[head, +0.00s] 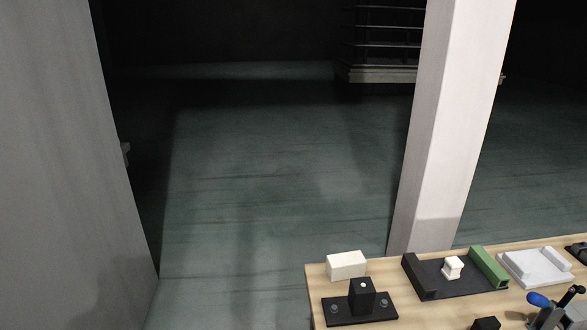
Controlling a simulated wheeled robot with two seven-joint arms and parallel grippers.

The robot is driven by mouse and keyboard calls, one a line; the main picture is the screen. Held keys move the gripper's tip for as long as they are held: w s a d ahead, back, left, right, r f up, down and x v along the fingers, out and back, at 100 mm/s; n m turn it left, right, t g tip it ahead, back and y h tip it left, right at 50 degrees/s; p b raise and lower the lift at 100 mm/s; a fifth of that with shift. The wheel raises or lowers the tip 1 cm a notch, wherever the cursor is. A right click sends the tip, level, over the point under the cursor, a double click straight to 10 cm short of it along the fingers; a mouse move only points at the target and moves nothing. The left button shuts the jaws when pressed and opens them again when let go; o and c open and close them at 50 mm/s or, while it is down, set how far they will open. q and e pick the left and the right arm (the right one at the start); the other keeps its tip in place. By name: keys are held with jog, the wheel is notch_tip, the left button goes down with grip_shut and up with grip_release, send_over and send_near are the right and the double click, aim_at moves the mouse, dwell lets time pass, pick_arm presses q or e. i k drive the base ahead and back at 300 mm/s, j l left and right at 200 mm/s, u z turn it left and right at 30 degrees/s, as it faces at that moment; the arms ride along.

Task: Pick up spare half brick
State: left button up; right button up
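A cream rectangular block (346,265) lies on the far left corner of the wooden table (316,285). A smaller cream block (453,268) sits on a dark plate between a dark bar and a green bar. I cannot tell from this view which of the two is the spare half brick. Neither of my grippers shows in the head view.
A dark base with an upright black block (362,297) stands in front of the cream block. A white tray (535,267) and a blue-handled clamp (541,300) are at the right. A pale pillar (450,130) rises behind the table. Open floor (270,170) lies left.

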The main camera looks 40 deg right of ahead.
aim_at(341, 267)
jog(key=i+z, duration=0.1)
jog(key=z, duration=0.3)
jog(key=i+j+z, duration=0.1)
jog(key=z, duration=0.3)
jog(key=i+j+z, duration=0.1)
jog(key=z, duration=0.25)
jog(key=i+j+z, duration=0.1)
jog(key=z, duration=0.3)
jog(key=i+j+z, duration=0.2)
jog(key=z, duration=0.25)
jog(key=i+j+z, duration=0.15)
jog(key=j+z, duration=0.35)
